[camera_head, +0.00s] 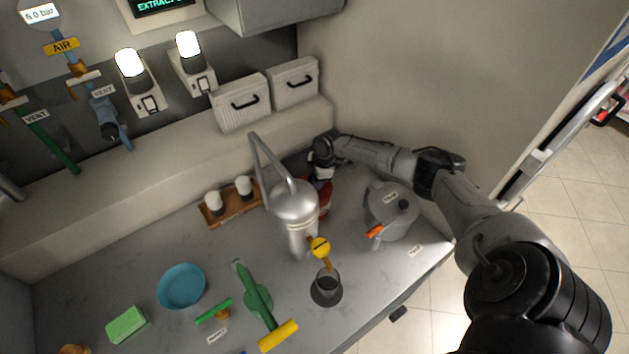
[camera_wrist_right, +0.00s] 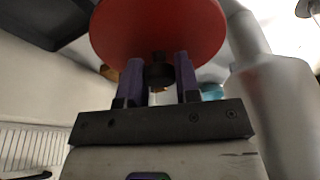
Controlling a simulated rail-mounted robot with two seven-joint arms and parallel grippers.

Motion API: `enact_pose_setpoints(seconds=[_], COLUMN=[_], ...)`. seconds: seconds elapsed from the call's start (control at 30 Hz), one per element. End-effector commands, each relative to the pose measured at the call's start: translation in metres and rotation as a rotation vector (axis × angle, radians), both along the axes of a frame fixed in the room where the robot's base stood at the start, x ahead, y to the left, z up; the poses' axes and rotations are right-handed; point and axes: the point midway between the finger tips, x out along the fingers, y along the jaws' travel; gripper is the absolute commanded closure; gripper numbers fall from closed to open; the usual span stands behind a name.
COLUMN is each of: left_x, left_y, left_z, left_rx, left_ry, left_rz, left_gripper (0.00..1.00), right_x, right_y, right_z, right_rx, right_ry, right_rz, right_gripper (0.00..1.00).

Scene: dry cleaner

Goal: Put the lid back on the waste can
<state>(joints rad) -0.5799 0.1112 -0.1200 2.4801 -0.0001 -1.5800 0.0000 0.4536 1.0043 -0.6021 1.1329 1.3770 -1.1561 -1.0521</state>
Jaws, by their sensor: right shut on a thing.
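My right gripper (camera_head: 323,172) is at the back right of the counter, behind the silver tank. In the right wrist view its purple fingers (camera_wrist_right: 159,75) are shut on the black knob (camera_wrist_right: 160,76) of a round red lid (camera_wrist_right: 158,28). In the head view a red body (camera_head: 324,196), which looks like the waste can, shows below the gripper. It is partly hidden by the silver tank. I cannot tell whether the lid touches the can's rim. My left gripper is not in view.
The silver tank (camera_head: 297,215) stands close in front of the gripper. A grey can (camera_head: 388,222) with a black knob stands to the right. A wooden tray (camera_head: 215,215) is left of the tank. A blue bowl (camera_head: 181,287) and a dark cup (camera_head: 326,288) stand nearer the front.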

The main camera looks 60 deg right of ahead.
Motion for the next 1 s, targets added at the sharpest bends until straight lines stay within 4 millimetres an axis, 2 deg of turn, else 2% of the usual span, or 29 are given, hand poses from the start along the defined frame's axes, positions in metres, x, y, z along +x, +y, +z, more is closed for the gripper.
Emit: enact_pose_setpoints(seconds=[0.37,0.4,0.67,0.83,1.0], left_x=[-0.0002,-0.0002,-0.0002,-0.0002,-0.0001], left_y=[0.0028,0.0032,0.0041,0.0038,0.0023], left_z=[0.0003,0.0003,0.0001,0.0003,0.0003], left_rx=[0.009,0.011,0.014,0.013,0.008], left_ry=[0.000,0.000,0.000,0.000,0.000], left_rz=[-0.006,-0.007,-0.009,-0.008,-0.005], left_gripper=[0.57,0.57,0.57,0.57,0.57], right_x=[-0.0001,-0.0001,-0.0001,-0.0001,-0.0002], right_y=[0.0002,0.0002,0.0002,0.0001,0.0002], right_z=[-0.0003,-0.0003,-0.0003,-0.0004,-0.0005], right_rx=[0.000,0.000,0.000,0.000,0.001], right_ry=[0.000,0.000,0.000,0.000,0.001], right_rz=[0.000,0.000,0.000,0.000,0.000], right_gripper=[0.93,0.66,0.41,0.40,0.24])
